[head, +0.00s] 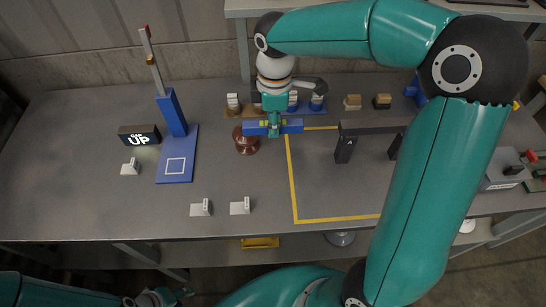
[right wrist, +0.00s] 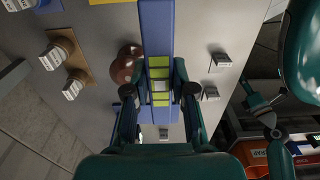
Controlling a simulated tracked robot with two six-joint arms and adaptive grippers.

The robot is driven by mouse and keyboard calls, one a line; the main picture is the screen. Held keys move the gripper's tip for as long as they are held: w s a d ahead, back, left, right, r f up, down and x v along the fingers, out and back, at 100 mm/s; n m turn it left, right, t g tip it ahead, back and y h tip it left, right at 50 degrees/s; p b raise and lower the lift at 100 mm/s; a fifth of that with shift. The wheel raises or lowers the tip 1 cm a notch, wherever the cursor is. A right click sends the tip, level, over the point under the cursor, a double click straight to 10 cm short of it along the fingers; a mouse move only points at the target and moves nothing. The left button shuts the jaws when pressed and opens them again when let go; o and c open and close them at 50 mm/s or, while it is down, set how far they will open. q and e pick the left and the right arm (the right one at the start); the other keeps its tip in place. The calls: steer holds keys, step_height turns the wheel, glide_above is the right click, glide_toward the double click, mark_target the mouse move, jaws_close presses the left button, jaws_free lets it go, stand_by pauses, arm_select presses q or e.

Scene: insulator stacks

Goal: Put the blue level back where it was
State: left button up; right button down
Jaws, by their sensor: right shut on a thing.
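The blue level (head: 292,126) is a long blue bar with yellow-green vials in its middle. My right gripper (head: 273,130) is shut on its middle and holds it crosswise, seemingly above the table, near a brown insulator piece (head: 247,140). In the right wrist view the level (right wrist: 158,30) runs lengthwise between the two fingers of the gripper (right wrist: 160,92). The brown piece (right wrist: 127,62) lies to its left there. My left gripper (head: 165,298) is low at the bottom left of the head view, off the table; its finger opening is unclear. The level's height above the table is hard to judge.
A blue stand (head: 175,167) with an upright post and a black "UP" sign (head: 139,135) are at left. Small white cards (head: 200,208) stand along the front. A yellow outline (head: 292,185) and a black gauge (head: 345,150) lie right. Several small parts line the back.

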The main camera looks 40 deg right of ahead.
mark_target(273, 163)
step_height(273, 163, down, 14)
steer(key=shift+r, duration=0.1)
stand_by(0.4)
steer(key=c, duration=1.4)
jaws_free()
steer(key=o, duration=0.4)
step_height(273, 163, up, 12)
steer(key=shift+d+r, duration=0.1)
